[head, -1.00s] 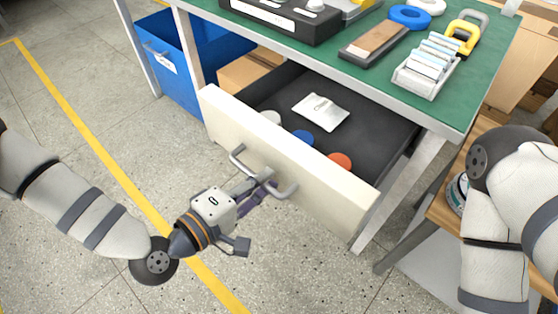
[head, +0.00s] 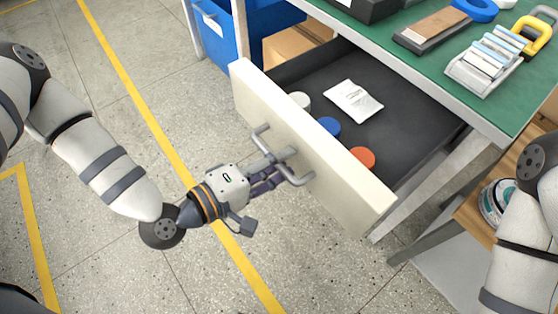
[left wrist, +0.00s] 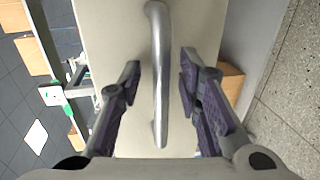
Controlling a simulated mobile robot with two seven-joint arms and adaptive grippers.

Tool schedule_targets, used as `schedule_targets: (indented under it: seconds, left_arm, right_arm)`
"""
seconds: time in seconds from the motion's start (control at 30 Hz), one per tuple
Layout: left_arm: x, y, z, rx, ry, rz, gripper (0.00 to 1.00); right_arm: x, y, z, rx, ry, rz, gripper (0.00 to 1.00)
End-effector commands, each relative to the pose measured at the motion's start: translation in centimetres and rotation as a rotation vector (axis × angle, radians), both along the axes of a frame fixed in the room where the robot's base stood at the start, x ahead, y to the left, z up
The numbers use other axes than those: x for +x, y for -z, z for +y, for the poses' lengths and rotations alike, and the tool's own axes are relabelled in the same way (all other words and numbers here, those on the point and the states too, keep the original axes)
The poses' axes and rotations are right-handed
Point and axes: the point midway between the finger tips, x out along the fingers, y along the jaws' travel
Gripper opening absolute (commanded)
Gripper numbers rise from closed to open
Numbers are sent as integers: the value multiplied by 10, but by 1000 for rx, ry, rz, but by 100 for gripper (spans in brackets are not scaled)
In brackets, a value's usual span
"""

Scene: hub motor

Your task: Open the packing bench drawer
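The packing bench drawer is out from under the green bench top (head: 415,65), with its dark inside showing. Its cream front panel (head: 345,190) carries a grey bar handle (head: 297,180), also visible in the left wrist view (left wrist: 158,75). My left gripper (head: 278,170) is at the handle. In the left wrist view its two fingers (left wrist: 160,85) stand on either side of the bar, with a gap on each side, so it is open around the handle. My right arm shows at the right edge, but its gripper is out of view.
The drawer holds a white pouch (head: 354,101), a white lid, a blue lid (head: 328,126) and an orange lid (head: 362,158). A blue bin (head: 222,35) and a cardboard box (head: 298,42) stand left of it. The floor before the drawer is clear.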

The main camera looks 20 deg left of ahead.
Motion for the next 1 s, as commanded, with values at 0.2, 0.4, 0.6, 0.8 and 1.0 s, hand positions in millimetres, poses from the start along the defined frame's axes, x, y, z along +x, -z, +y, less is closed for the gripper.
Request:
schedule_targets:
  seconds: [0.2, 0.4, 0.6, 0.8, 1.0]
  left_arm:
    - [0, 1, 0, 0, 1, 1, 32]
    - [-5, 0, 3, 2, 0, 4, 32]
    - [-42, -9, 32, 2, -3, 6, 32]
    - [-80, -20, 59, 2, -3, 2, 32]
    - [-95, -24, 69, 0, -1, 1, 32]
  right_arm:
    - [0, 0, 0, 0, 0, 0, 59]
    - [0, 0, 0, 0, 0, 0, 59]
    - [0, 0, 0, 0, 0, 0, 59]
    - [0, 0, 0, 0, 0, 0, 59]
    - [0, 0, 0, 0, 0, 0, 59]
